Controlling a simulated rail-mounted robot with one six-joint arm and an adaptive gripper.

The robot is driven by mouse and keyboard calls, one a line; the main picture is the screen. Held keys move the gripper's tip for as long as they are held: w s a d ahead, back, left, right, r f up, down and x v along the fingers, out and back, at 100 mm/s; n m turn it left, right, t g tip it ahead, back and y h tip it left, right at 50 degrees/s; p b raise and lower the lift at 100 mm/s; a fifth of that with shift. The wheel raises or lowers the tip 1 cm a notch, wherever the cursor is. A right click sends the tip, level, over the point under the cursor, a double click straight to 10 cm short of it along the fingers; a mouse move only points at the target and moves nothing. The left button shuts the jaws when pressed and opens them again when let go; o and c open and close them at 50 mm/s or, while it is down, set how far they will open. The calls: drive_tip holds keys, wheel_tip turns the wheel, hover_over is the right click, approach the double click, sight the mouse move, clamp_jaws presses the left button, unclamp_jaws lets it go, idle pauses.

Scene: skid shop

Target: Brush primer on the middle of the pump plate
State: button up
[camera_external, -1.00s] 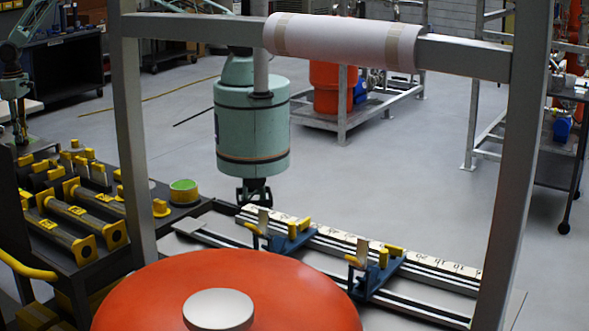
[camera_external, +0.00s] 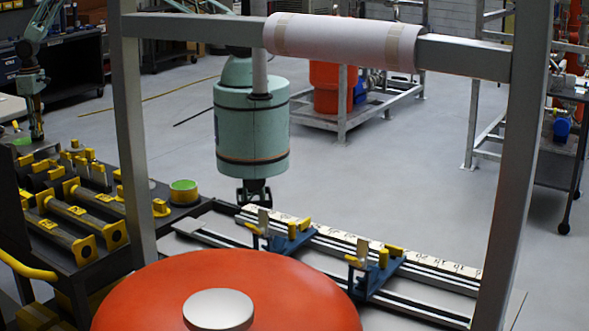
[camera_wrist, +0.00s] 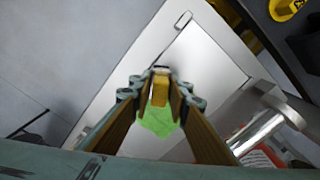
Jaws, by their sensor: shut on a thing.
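My gripper (camera_external: 38,132) is at the far left of the outside view, pointing down, small and partly dark. Behind the fingers lies a pale rectangular plate (camera_wrist: 208,58), which looks like the pump plate. Whether the brush touches the plate cannot be told. A small green spot (camera_external: 22,141) shows beside my gripper outside.
A dark bench (camera_external: 80,235) holds several yellow-ended parts and a yellow tin with a green top (camera_external: 184,190). A metal cylinder (camera_wrist: 262,130) stands right of the plate. A red dome (camera_external: 150,290) fills the front.

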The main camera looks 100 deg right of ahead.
drive_tip(key=shift+w+a, duration=1.55)
drive_tip(key=shift+a, duration=0.25)
drive_tip(key=shift+w+a, duration=1.55)
drive_tip(key=shift+a, duration=0.2)
drive_tip(key=r, duration=0.1)
drive_tip(key=r+p, duration=0.1)
drive_tip(key=r, duration=0.2)
drive_tip(key=shift+w+a+p, duration=0.25)
drive_tip(key=shift+p, duration=0.1)
drive_tip(key=shift+r+p, duration=0.65)
drive_tip(key=shift+r, duration=1.4)
drive_tip(key=shift+s, duration=0.1)
drive_tip(key=shift+n, duration=0.5)
drive_tip(key=s+d+f, duration=0.1)
drive_tip(key=s, duration=0.3)
drive_tip(key=s+d+f+b, duration=0.1)
drive_tip(key=s, duration=0.3)
drive_tip(key=s+d+f, duration=0.1)
drive_tip(key=s+f, duration=0.1)
drive_tip(key=s, duration=0.1)
drive_tip(key=shift+s+d, duration=0.25)
drive_tip(key=shift+s, duration=0.15)
drive_tip(key=s+d+f+n+b, duration=0.1)
drive_tip(key=s+d+f, duration=0.1)
drive_tip(key=s, duration=1.1)
drive_tip(key=shift+s+d+b, duration=0.15)
drive_tip(key=shift+d+b, duration=0.15)
drive_tip(key=shift+b, duration=0.05)
drive_tip(key=shift+s+a, duration=0.15)
